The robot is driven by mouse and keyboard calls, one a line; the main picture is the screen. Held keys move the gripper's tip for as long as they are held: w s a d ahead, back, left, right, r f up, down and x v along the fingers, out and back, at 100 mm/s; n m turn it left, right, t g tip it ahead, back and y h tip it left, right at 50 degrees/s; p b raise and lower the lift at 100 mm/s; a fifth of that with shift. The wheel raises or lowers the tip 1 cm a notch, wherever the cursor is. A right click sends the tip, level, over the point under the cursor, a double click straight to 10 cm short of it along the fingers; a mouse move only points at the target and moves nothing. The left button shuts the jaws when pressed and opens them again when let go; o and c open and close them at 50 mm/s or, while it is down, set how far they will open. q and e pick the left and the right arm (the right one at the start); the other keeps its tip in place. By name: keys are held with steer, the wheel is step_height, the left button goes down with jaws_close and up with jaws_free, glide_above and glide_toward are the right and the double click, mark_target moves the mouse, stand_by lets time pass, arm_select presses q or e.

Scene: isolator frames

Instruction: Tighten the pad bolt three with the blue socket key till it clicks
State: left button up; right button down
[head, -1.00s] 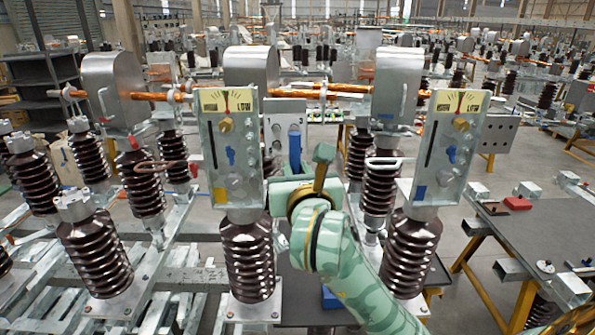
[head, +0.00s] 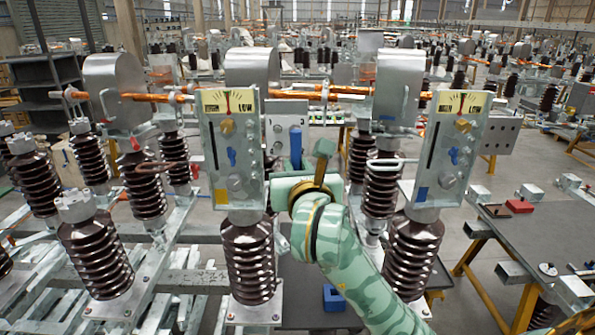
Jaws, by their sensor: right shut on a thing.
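My right gripper (head: 296,181) is at the middle of the head view, between two upright grey panels. It is shut on the blue socket key (head: 295,147), which stands up above it in front of a pale metal pad (head: 278,129) with dark holes. My gripper and wrist hide the lower part of the key and the lower part of the pad. I cannot tell which bolt is pad bolt three, nor whether the key touches one. My left gripper is not in view.
A left panel (head: 219,158) and a right panel (head: 433,165), each with a dial, stand close on either side on brown ribbed insulators. An orange bar (head: 330,96) runs behind. A blue block (head: 333,298) lies below my arm. A dark table (head: 541,236) is at right.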

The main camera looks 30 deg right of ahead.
steer(key=shift+w+d, duration=0.25)
steer(key=shift+w, duration=0.1)
stand_by(0.4)
steer(key=shift+f+m+b, duration=0.15)
steer(key=shift+m+b, duration=0.35)
steer(key=shift+b, duration=0.35)
steer(key=shift+a+m+t+b, duration=0.1)
steer(key=shift+m+t+b, duration=0.3)
steer(key=shift+m+b, duration=2.15)
steer(key=shift+w+a+m+h+b, duration=0.1)
steer(key=shift+m+h+b, duration=0.4)
steer(key=shift+m+b, duration=1.7)
steer(key=shift+m+h+b, duration=0.4)
steer(key=shift+m+b, duration=1.05)
steer(key=shift+b, duration=1.9)
steer(key=shift+w+a+m+h+b, duration=0.1)
steer(key=shift+m+h+b, duration=0.2)
steer(key=shift+m+b, duration=2.15)
steer(key=shift+r+m+h+b, duration=0.15)
steer(key=shift+m+b, duration=0.5)
steer(key=shift+b, duration=0.2)
steer(key=shift+r+m+h+b, duration=0.1)
steer(key=shift+m+h+b, duration=0.05)
steer(key=shift+m+b, duration=0.55)
